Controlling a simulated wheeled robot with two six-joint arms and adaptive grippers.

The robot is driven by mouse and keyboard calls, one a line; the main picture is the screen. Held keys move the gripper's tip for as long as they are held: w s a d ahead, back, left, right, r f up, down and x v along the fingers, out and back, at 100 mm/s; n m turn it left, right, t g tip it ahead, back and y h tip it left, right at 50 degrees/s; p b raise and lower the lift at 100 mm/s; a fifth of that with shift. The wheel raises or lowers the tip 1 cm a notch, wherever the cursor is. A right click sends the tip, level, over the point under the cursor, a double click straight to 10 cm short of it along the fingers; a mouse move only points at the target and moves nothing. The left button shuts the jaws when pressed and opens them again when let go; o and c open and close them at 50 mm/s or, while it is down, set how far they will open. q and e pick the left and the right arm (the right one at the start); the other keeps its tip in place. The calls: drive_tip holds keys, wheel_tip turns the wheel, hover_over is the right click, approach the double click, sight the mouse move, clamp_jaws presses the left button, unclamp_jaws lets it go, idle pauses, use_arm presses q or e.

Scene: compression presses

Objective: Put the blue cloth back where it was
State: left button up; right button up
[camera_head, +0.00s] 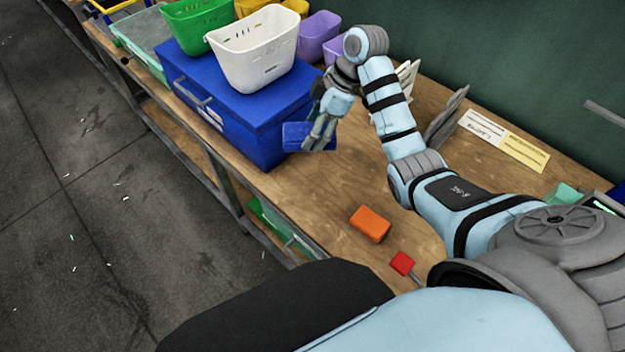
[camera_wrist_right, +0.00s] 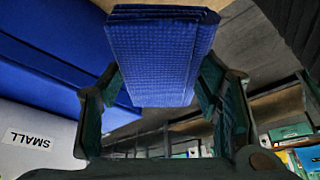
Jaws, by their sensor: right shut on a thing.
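The folded blue cloth (camera_wrist_right: 155,58) fills the upper middle of the right wrist view, between the fingers of my right gripper (camera_wrist_right: 160,95). In the head view the blue cloth (camera_head: 306,137) is held in front of the right end of a blue box. My right gripper (camera_head: 318,128) is shut on it, above the wooden bench (camera_head: 290,195). I cannot tell whether the cloth touches the box. My left gripper is not in view.
An orange block (camera_head: 370,223) and a red piece (camera_head: 402,263) lie on the bench nearer me. Purple bins (camera_head: 317,35) stand behind. Bare bench lies between box and orange block.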

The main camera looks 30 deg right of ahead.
sight(308, 184)
wheel_tip(308, 184, down, 19)
drive_tip(key=b, duration=0.2)
drive_tip(key=shift+s+a+r+b, duration=0.15)
drive_tip(key=shift+b, duration=0.2)
drive_tip(key=o, duration=1.2)
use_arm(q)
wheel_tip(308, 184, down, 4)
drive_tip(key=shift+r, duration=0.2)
use_arm(e)
drive_tip(key=shift+o, duration=0.2)
drive_tip(key=shift+r, duration=0.2)
use_arm(q)
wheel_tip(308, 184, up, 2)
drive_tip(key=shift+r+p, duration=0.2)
drive_tip(key=shift+p, duration=1)
use_arm(e)
drive_tip(key=v, duration=1.2)
drive_tip(key=shift+f, duration=0.1)
